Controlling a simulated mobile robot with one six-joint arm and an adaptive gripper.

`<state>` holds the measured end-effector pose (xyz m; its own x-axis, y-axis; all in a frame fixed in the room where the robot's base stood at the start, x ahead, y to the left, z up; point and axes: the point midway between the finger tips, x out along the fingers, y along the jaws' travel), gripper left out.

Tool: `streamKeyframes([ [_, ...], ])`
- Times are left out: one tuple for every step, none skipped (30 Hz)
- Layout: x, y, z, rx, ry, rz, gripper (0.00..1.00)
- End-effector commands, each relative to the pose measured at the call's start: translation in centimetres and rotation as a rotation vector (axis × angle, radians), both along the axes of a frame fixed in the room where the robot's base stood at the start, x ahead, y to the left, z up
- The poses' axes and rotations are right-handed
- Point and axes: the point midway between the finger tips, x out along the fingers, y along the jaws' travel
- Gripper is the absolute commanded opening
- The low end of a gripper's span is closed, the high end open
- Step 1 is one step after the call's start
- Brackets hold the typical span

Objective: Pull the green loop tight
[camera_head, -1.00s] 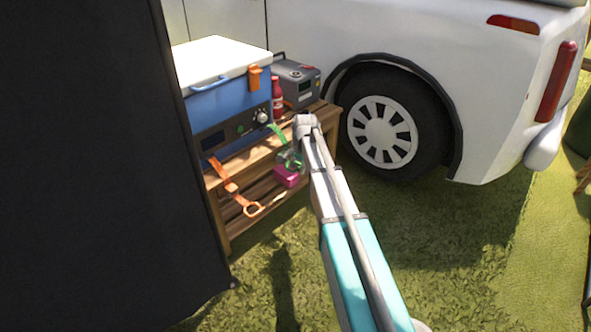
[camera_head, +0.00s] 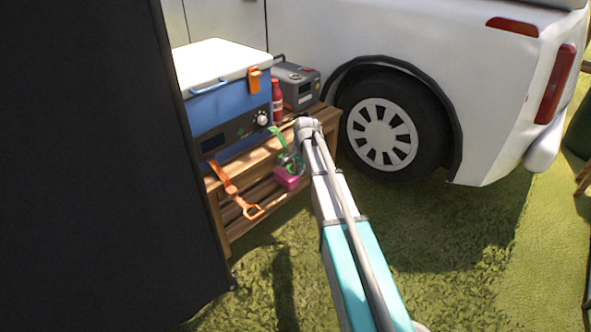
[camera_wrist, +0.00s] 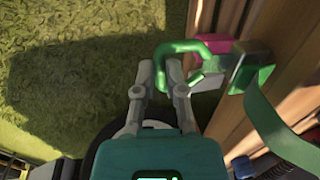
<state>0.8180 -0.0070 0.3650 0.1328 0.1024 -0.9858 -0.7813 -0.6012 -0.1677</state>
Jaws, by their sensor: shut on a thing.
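A green loop (camera_wrist: 188,46) shows in the wrist view, joined to a green buckle (camera_wrist: 246,72) and a green strap (camera_wrist: 265,118) at the edge of the wooden bench. My gripper (camera_wrist: 168,72) has its fingers around the near end of the loop and is shut on it. In the head view the green strap (camera_head: 277,138) hangs over the bench's front beside the cooler. My gripper there is mostly hidden behind my arm, near the strap's lower end.
A blue cooler with a white lid (camera_head: 222,70) stands on the wooden bench (camera_head: 240,160). An orange strap with a ring (camera_head: 230,187) hangs to the left. A pink box (camera_head: 287,179), red bottle (camera_head: 277,102) and grey box (camera_head: 298,84) are close by. Open grass lies in front.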

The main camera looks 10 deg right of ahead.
Motion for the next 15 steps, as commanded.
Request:
streamKeyframes([
  [-0.9, -0.5, 0.0, 0.0, 0.001, -0.001, 0.0],
  [-1.4, -0.8, 0.0, 0.0, 0.001, -0.001, 0.0],
  [-2.1, -1.2, 0.0, -0.001, 0.002, -0.002, 0.0],
  [-2.5, -1.6, 0.0, -0.001, 0.002, -0.002, 0.0],
  [-3.0, -1.9, 0.0, -0.001, 0.002, -0.002, 0.0],
  [-3.5, -2.3, 0.0, -0.001, 0.002, -0.002, 0.0],
  [-3.8, -2.6, 0.0, -0.001, 0.002, -0.001, 0.0],
  [-4.1, -2.8, 0.0, -0.001, 0.002, -0.001, 0.0],
  [-4.2, -2.9, 0.0, -0.002, 0.001, -0.001, 0.0],
  [-4.3, -3.0, 0.0, -0.002, 0.001, 0.0, 0.0],
  [-4.3, -3.1, 0.0, -0.003, 0.002, 0.0, 0.0],
  [-4.3, -3.1, 0.0, -0.003, 0.003, 0.0, 0.0],
  [-4.3, -3.1, 0.0, -0.004, 0.003, 0.0, 0.0],
  [-4.3, -3.1, 0.0, -0.004, 0.004, 0.0, 0.0],
  [-4.4, -3.1, 0.0, -0.004, 0.006, 0.0, 0.0],
])
